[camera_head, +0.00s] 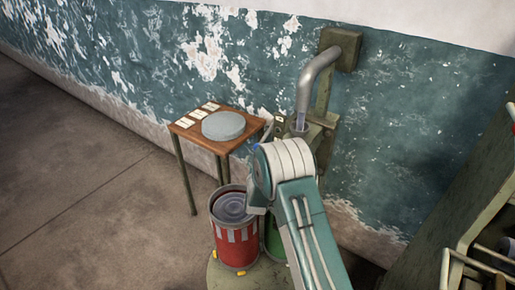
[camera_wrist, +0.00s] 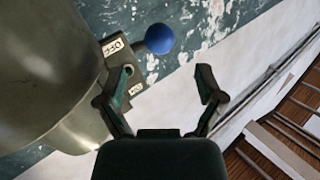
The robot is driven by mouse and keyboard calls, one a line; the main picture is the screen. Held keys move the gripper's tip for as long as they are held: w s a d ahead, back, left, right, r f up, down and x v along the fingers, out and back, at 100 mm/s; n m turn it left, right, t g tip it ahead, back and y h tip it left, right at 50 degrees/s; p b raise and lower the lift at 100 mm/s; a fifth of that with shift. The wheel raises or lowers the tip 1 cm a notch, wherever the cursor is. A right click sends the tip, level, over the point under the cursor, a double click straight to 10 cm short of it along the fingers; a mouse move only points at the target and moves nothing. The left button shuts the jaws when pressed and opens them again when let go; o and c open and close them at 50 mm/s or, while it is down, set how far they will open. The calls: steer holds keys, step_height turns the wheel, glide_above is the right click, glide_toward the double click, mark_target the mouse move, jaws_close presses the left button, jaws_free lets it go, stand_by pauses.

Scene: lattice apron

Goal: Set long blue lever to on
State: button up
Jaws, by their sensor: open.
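A blue ball knob (camera_wrist: 159,38) of the lever shows in the wrist view, beyond my open gripper fingers. Beside it is a pale label plate (camera_wrist: 116,46) reading OFF, with a second small label (camera_wrist: 136,89), seemingly ON, lower down. The knob sits near the OFF end. The lever's shaft is mostly hidden. My gripper (camera_wrist: 166,82) is open and empty; its left finger overlaps the label plate in the picture, and contact cannot be told. In the head view my arm hides the gripper, and only a small blue spot (camera_head: 257,147) shows at its edge.
A large rounded metal body (camera_wrist: 45,75) fills the left of the wrist view, close to the left finger. In the head view a grey pipe (camera_head: 312,80) comes off the wall, a small wooden table (camera_head: 184,130) stands left, and a red striped bucket (camera_head: 236,245) stands below.

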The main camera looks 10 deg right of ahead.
mark_target(266, 135)
steer(key=w, duration=0.2)
steer(key=w+d, duration=0.1)
steer(key=w, duration=0.4)
steer(key=shift+w+d, duration=0.25)
jaws_close()
